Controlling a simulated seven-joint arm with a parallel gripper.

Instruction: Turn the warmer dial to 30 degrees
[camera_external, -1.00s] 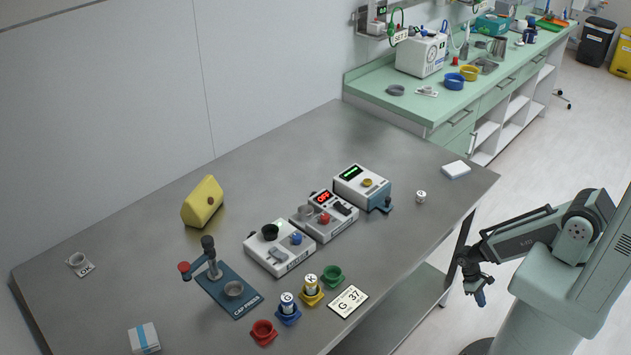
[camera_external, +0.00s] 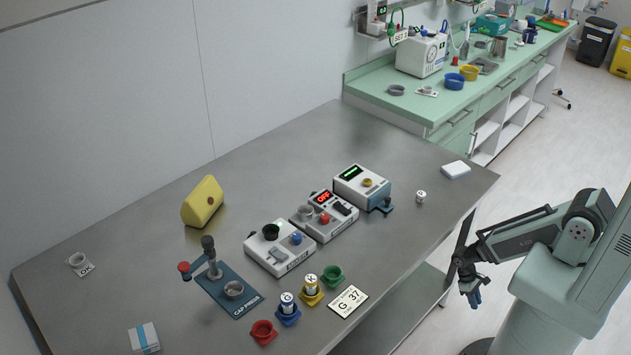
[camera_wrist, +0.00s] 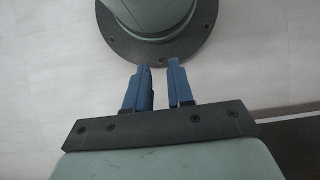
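Three white devices stand in a row on the steel table. The nearest device (camera_external: 280,249) has a black cup and a blue knob (camera_external: 296,238). The middle device (camera_external: 324,215) has a red lit display reading OFF, a grey cup and a red knob (camera_external: 324,218). I cannot tell which is the warmer, nor read any dial scale. My gripper (camera_external: 475,302) hangs off the table's right side, apart from all devices. In the wrist view its blue fingers (camera_wrist: 159,67) are apart and empty.
A blue stand with a post (camera_external: 222,285), red (camera_external: 263,332), blue, yellow and green holders, and a card reading G 37 (camera_external: 348,301) are near the front. A yellow wedge (camera_external: 203,202) stands behind. The table's right end is mostly clear.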

